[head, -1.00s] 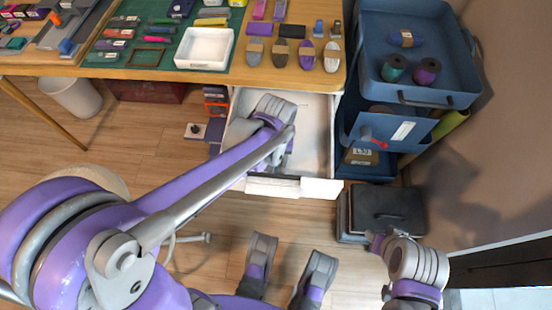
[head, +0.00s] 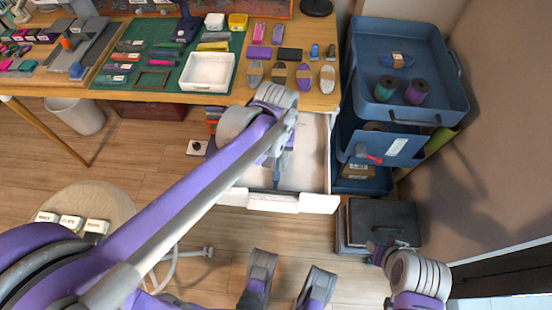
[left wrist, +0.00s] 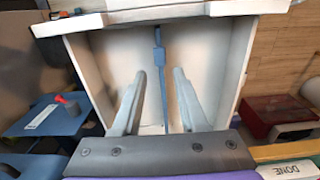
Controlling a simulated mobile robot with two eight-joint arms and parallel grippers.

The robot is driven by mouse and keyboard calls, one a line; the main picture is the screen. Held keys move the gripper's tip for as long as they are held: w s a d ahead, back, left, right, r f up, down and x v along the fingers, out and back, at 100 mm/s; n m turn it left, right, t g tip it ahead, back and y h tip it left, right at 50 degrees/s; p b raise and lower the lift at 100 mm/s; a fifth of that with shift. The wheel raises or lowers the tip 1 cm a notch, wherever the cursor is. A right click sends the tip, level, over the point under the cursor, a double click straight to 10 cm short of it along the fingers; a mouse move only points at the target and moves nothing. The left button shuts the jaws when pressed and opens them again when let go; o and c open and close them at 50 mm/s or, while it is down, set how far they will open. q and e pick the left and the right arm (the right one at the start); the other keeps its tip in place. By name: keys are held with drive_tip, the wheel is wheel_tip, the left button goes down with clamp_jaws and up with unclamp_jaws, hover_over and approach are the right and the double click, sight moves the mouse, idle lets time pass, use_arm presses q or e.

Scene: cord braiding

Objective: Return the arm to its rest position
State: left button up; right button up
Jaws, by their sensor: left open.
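My left arm reaches from the lower left across the head view to the open white drawer (head: 316,165). My left gripper (head: 278,160) is over the drawer, partly hidden by its own wrist. In the left wrist view its two fingers (left wrist: 160,76) are apart with nothing held between them.
The wooden table (head: 240,92) above the drawer holds a green mat, a white tray (head: 208,72) and several small items. A blue cart (head: 440,105) with two spools stands right of the drawer, above dark cases (head: 385,222). A round stool (head: 105,195) with labelled blocks is at left.

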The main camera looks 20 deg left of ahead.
use_arm(q)
drive_tip(key=shift+s, duration=0.1)
drive_tip(key=s+a, duration=0.1)
drive_tip(key=s, duration=0.1)
drive_tip(key=s+a+t, duration=0.1)
drive_tip(key=s, duration=0.1)
drive_tip(key=s+a+m+t, duration=0.1)
drive_tip(key=s, duration=0.1)
drive_tip(key=shift+s, duration=0.4)
drive_tip(key=s+a+f+m+t, duration=0.2)
drive_tip(key=s+t, duration=0.1)
drive_tip(key=s, duration=0.4)
wheel_tip(320, 180, up, 21)
drive_tip(key=w+p, duration=0.2)
drive_tip(key=p, duration=1.6)
drive_tip(key=shift+p, duration=0.35)
use_arm(e)
wheel_tip(320, 180, up, 21)
drive_tip(key=w+t, duration=0.1)
drive_tip(key=shift+w+r, duration=0.15)
drive_tip(key=shift+w, duration=0.2)
use_arm(q)
drive_tip(key=shift+f, duration=0.1)
use_arm(e)
drive_tip(key=shift+s, duration=0.1)
